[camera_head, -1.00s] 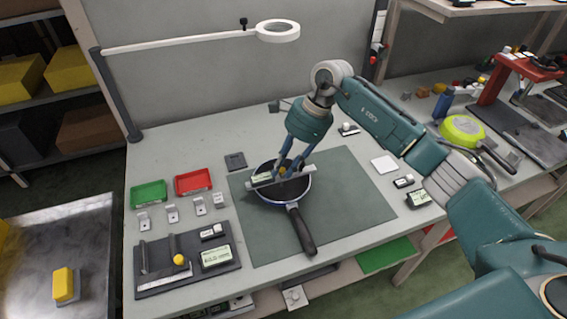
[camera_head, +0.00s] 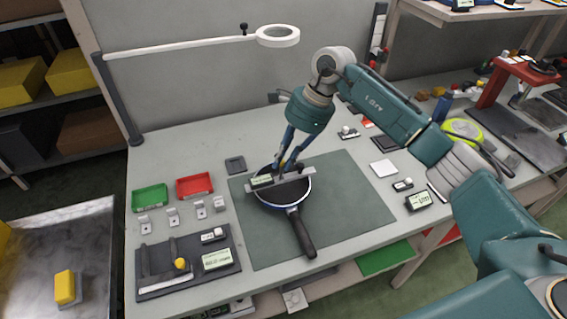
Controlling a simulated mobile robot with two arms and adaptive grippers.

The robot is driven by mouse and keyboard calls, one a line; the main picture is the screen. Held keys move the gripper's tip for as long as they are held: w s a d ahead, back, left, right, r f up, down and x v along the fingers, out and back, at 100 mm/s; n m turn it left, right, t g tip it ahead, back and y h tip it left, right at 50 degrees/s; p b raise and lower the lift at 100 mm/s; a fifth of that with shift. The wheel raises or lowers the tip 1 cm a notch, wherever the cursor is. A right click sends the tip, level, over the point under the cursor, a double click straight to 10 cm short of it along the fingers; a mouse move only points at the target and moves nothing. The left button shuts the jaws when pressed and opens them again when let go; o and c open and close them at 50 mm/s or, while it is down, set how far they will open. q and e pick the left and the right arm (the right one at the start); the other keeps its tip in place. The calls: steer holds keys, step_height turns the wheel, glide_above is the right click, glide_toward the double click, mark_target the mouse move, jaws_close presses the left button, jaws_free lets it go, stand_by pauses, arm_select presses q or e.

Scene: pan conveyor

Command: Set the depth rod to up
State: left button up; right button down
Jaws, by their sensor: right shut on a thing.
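A dark frying pan (camera_head: 271,198) with a blue-white rim lies on the green mat, its black handle (camera_head: 302,233) pointing to the front. A grey gauge bar (camera_head: 299,178) with a small pale display (camera_head: 261,181) lies across the pan's rim. My right gripper (camera_head: 284,171) comes down from above at the middle of the bar. Its fingers are close together, shut on the depth rod, which is mostly hidden between the fingertips. The height of the rod's tip inside the pan cannot be made out. My left gripper is not in view.
The green mat (camera_head: 350,215) is clear right of the pan. A dark tool tray (camera_head: 160,289) sits front left, with green (camera_head: 150,197) and red (camera_head: 194,186) trays behind it. A lamp ring (camera_head: 278,36) hangs above the back. Small devices lie at right.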

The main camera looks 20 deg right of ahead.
steer(key=c, duration=2)
jaws_free()
steer(key=shift+r, duration=0.2)
steer(key=v, duration=1.1)
steer(key=shift+d+r, duration=0.2)
steer(key=shift+d, duration=0.05)
